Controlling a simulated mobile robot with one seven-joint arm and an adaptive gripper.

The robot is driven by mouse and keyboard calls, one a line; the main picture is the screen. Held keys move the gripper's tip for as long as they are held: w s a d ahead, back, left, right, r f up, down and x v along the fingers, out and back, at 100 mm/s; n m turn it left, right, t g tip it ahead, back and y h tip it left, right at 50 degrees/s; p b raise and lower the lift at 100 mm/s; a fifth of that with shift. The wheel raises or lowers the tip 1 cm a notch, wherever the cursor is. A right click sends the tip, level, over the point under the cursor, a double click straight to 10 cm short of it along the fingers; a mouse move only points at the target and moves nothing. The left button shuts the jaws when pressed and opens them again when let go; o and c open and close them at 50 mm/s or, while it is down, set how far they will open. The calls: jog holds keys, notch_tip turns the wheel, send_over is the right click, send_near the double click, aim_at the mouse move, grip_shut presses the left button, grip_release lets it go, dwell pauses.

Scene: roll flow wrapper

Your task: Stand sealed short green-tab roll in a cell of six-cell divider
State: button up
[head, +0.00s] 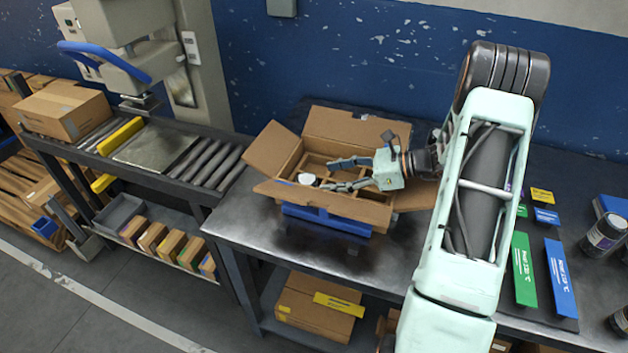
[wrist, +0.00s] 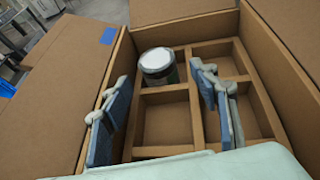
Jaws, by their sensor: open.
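An open cardboard box (head: 345,127) stands on the dark workbench, with a six-cell divider (wrist: 195,108) inside it. A short dark roll with a white top (wrist: 158,62) stands upright in a corner cell of the divider, at the far left in the wrist view. Its white top also shows in the head view (head: 307,179). A green tab cannot be made out clearly. My gripper (head: 345,174) is open inside the box, its fingers spread and apart from the roll. In the wrist view the fingers (wrist: 162,108) flank a bare cell nearer than the roll.
The box flaps (head: 270,149) are folded outward around my gripper. A blue tray (head: 325,222) is under the box. Green (head: 523,270) and blue (head: 561,278) cards and dark jars (head: 604,233) are at the right. A roller conveyor (head: 200,160) adjoins at the left.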

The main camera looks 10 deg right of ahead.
jog(key=shift+v, duration=1.65)
jog(key=shift+d+r, duration=0.1)
jog(key=shift+r, duration=0.05)
